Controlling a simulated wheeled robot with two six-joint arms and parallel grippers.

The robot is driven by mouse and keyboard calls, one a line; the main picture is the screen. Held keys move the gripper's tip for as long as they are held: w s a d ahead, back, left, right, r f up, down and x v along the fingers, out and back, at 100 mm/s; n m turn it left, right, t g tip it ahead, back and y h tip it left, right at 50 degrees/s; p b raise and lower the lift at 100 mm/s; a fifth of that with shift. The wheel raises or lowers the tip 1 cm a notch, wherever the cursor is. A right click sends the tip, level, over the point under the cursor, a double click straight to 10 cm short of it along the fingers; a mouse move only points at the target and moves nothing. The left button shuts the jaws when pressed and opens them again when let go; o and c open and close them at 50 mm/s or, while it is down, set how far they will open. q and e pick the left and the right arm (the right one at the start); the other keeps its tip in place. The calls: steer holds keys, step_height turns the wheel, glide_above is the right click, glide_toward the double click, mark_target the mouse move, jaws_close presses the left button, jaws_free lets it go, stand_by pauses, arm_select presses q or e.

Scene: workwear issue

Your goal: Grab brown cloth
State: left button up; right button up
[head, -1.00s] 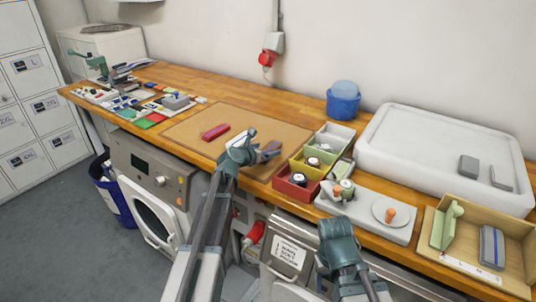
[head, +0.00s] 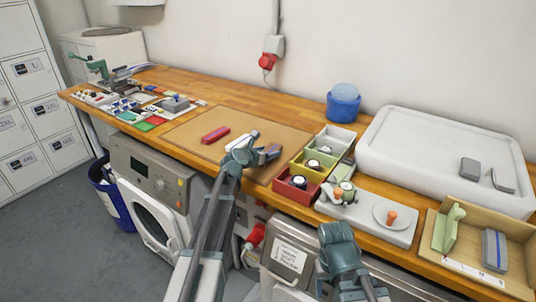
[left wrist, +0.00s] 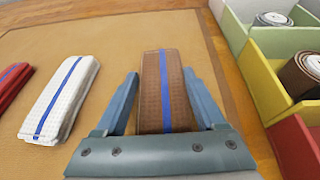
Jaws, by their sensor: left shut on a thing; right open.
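The brown cloth (left wrist: 162,80), folded with a blue stripe, lies lengthwise between the two fingers of my left gripper (left wrist: 161,76) in the left wrist view. The fingers are shut on its sides, low over the tan mat (left wrist: 95,30). In the head view my left gripper (head: 255,154) is over the mat's front right part and largely hides the cloth. My right gripper (head: 336,240) is open and empty, in front of the bench edge.
A white cloth (left wrist: 60,98) and a red cloth (left wrist: 10,86) lie left of the brown one. Green, yellow and red bins (head: 297,188) with rolled items stand close on the right. A grey tray (head: 372,220) and a wooden box (head: 437,245) are further right.

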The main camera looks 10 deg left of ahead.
mark_target(268, 151)
arm_select(q)
step_height(268, 151, up, 10)
steer(key=p, duration=1)
